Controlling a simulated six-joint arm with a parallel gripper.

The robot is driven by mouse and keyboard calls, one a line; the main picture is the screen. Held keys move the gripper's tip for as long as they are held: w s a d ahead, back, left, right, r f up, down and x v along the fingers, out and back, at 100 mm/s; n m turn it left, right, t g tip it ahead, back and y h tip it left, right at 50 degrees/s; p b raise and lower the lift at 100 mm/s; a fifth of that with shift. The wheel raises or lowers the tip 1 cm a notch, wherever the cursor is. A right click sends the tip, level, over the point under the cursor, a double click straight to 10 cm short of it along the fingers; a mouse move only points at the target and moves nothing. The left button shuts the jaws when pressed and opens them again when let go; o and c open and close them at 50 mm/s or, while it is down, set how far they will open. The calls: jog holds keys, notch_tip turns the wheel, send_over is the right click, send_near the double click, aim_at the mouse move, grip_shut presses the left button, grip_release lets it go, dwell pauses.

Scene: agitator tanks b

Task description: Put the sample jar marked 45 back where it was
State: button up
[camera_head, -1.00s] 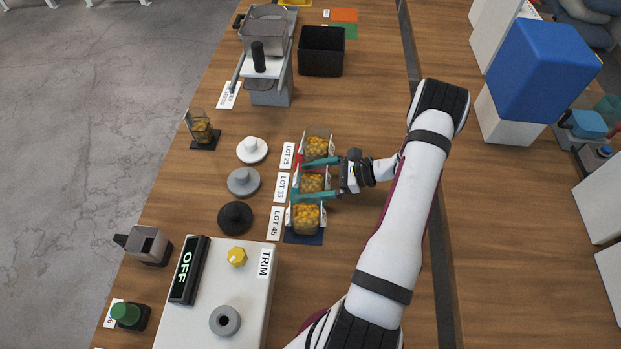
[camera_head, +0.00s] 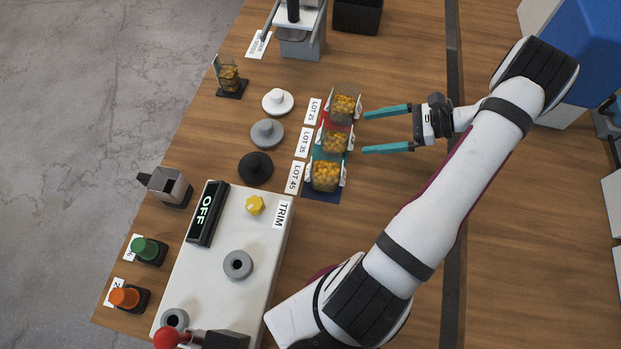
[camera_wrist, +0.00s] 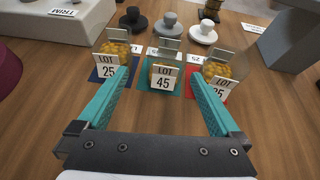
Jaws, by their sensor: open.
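The jar marked LOT 45 (camera_wrist: 164,72) stands upright with yellow contents on the teal mat (camera_wrist: 181,89), in the middle of a row of three. In the head view this middle jar (camera_head: 336,142) is beside the table card LOT 35 (camera_head: 304,144). The jar marked LOT 25 (camera_wrist: 115,46) stands on the blue mat (camera_head: 321,196), beside the table card LOT 45 (camera_head: 293,178). The third jar (camera_wrist: 224,70) is on the red mat; my finger partly hides its label. My gripper (camera_head: 366,132) is open and empty, right of the row, apart from the jars.
White, grey and black knobbed discs (camera_head: 267,133) stand left of the cards. A white panel (camera_head: 235,266) reading OFF and TRIM lies nearer me. The table right of the jars is clear apart from my arm.

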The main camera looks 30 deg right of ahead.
jog(key=w+a+r+n+g, duration=0.3)
jog(key=a+r+n+g, duration=0.5)
jog(key=a, duration=0.5)
jog(key=s+a+r+n+g+h, duration=0.1)
jog(key=s+a+r+n+h, duration=0.45)
jog(key=a, duration=0.65)
jog(key=s+a+r+n+h, duration=0.1)
jog(key=s+a+n+h, duration=0.1)
jog(key=s+a+n, duration=0.2)
jog(key=s+n, duration=0.3)
jog(key=s, duration=0.3)
jog(key=shift+s+a+h, duration=0.2)
jog(key=shift+h, duration=0.15)
jog(key=shift+r, duration=0.1)
